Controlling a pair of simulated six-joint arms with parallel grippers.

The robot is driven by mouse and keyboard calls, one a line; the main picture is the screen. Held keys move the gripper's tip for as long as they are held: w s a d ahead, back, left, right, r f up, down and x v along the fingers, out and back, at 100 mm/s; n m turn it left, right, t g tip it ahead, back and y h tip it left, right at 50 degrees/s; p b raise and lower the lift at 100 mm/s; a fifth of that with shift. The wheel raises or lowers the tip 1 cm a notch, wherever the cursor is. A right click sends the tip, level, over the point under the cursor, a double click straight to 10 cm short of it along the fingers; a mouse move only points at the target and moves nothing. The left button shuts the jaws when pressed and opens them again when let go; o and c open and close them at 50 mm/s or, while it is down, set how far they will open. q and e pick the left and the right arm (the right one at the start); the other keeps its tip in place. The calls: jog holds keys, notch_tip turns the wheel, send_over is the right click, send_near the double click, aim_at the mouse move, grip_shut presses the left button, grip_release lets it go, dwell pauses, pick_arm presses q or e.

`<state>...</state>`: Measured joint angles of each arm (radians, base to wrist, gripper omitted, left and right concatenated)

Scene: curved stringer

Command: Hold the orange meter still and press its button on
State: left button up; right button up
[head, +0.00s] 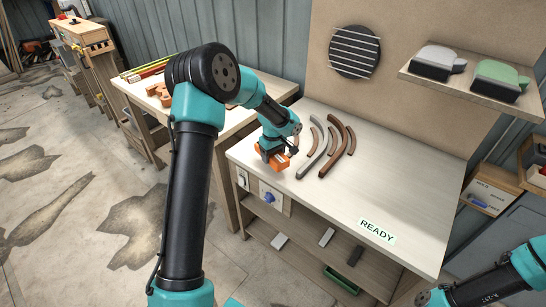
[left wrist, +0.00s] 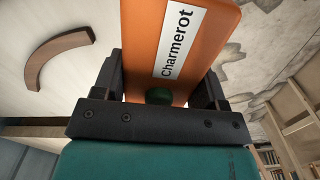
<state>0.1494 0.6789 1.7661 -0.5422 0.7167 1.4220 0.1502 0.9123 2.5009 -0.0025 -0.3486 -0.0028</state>
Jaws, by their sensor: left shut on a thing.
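The orange meter (head: 268,166) stands at the left front edge of the pale workbench in the head view. My left gripper (head: 273,152) is over it, shut on it from above. In the left wrist view, the orange meter (left wrist: 146,40) sits between the two dark fingers of my left gripper (left wrist: 160,88). It carries a white label reading "Charmerot". A dark green round part (left wrist: 159,96) shows low on the meter, close to the gripper's base; I cannot tell whether it is the button.
Several curved grey and brown strips (head: 315,148) lie just right of the meter. A "READY" sign (head: 377,231) is near the bench's front. The right part of the workbench (head: 410,180) is clear.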

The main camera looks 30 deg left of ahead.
pick_arm(q)
jog(key=shift+w+a+f, duration=0.5)
jog(key=shift+w+a, duration=0.6)
jog(key=shift+w, duration=0.7)
jog(key=shift+w+a+f, duration=0.5)
jog(key=shift+w+a, duration=0.65)
jog(key=shift+w, duration=0.6)
jog(key=shift+w+a+f, duration=0.5)
jog(key=shift+w+a, duration=0.6)
jog(key=shift+w, duration=0.7)
jog(key=shift+f, duration=0.55)
pick_arm(e)
jog(key=shift+c, duration=0.3)
grip_shut()
dwell(1.4)
